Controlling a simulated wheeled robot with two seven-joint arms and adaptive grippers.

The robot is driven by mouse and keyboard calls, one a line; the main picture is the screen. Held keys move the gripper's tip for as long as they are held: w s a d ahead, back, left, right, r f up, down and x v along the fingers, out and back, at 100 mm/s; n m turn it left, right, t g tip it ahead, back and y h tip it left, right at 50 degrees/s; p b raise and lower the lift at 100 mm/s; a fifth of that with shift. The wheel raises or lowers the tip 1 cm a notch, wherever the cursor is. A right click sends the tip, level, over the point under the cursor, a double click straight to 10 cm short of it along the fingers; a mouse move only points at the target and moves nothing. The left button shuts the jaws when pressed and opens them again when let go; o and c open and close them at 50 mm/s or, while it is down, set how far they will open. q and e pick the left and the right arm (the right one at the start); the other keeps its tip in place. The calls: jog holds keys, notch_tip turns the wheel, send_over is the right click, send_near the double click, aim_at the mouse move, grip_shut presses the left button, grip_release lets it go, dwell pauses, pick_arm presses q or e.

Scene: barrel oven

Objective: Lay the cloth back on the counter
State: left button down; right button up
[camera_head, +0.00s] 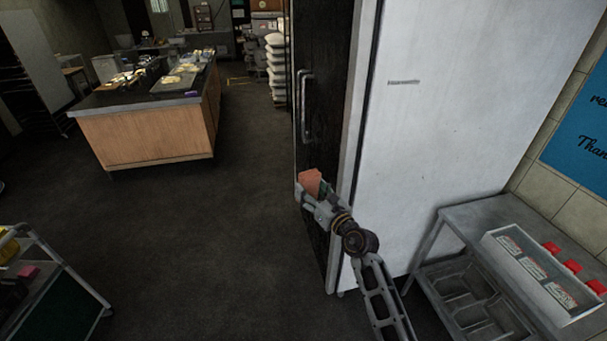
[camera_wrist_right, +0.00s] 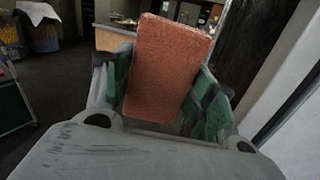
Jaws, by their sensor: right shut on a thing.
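My right gripper (camera_head: 318,192) is shut on a flat orange-brown cloth (camera_head: 310,181), held in the air beside the dark fridge door. In the right wrist view the cloth (camera_wrist_right: 166,70) stands up as a rectangular slab between the two green-padded fingers of my right gripper (camera_wrist_right: 165,95). A counter (camera_head: 150,108) with a dark top and wooden sides stands apart, at the upper left of the head view. My left gripper is not in view.
A tall white cabinet (camera_head: 450,90) with a dark handled door (camera_head: 322,90) is close on the right. A metal table (camera_head: 460,215) with a tray of red-lidded boxes is at lower right. A cart (camera_head: 50,270) stands at lower left. Open dark floor (camera_head: 215,230) lies between.

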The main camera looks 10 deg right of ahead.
jog(key=s+d+f+m+h, duration=0.2)
jog(key=s+d+f+h, duration=0.1)
jog(key=s+f, duration=0.4)
jog(key=s+d+f+m+t+h, duration=0.1)
jog(key=s+d+f+m+h, duration=0.1)
jog(key=s+d+f, duration=0.4)
jog(key=shift+s+d+f+h, duration=0.2)
jog(key=shift+s+f+h, duration=0.45)
jog(key=shift+h, duration=0.25)
jog(key=shift+w, duration=0.1)
